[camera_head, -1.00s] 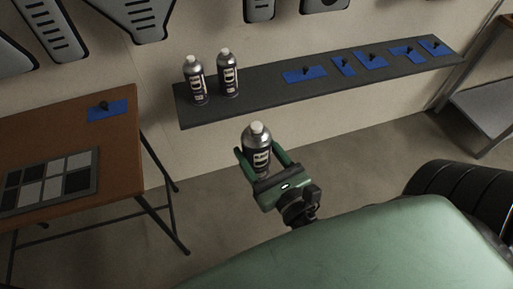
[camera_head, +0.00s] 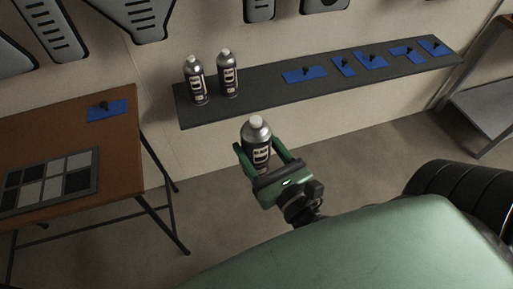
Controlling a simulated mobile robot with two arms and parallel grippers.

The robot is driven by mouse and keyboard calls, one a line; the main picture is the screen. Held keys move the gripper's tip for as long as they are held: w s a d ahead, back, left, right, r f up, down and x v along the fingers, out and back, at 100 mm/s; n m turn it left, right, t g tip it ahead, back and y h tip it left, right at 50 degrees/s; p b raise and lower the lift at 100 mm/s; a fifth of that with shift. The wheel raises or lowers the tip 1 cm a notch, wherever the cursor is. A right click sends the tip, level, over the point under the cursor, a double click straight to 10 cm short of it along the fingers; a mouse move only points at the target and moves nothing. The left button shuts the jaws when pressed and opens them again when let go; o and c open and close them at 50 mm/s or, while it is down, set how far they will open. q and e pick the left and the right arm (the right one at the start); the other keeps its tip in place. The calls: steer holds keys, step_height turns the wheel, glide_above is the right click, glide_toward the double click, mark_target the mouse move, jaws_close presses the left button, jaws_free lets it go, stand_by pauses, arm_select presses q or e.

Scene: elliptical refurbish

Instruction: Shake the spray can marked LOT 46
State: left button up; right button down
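My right gripper (camera_head: 262,153) is shut on a silver spray can with a white cap and a dark label (camera_head: 257,135). It holds the can in the air in front of the wall shelf, nearly upright, with one green finger on each side. The can's lower part is hidden by the gripper. Two similar spray cans, a left one (camera_head: 196,82) and a right one (camera_head: 228,75), stand side by side at the left end of the shelf. The print on the labels is too small to read, so I cannot tell which is LOT 46. My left gripper is not in view.
The dark shelf (camera_head: 270,94) also holds several blue pads with black knobs, one at its middle (camera_head: 304,74). A brown table (camera_head: 115,150) at the left bears a blue pad (camera_head: 106,111) and a panel of grey swatches (camera_head: 98,165). A metal rack (camera_head: 485,112) stands at the right.

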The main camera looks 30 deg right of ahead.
mark_target(257, 165)
step_height(257, 165, down, 9)
steer(key=shift+w+d+f, duration=0.1)
steer(key=shift+w, duration=0.05)
steer(key=shift+d+r, duration=0.1)
steer(key=shift+r, duration=0.25)
steer(key=r, duration=0.8)
steer(key=shift+a+r, duration=0.2)
steer(key=shift+r, duration=0.15)
steer(key=shift+d+f, duration=0.2)
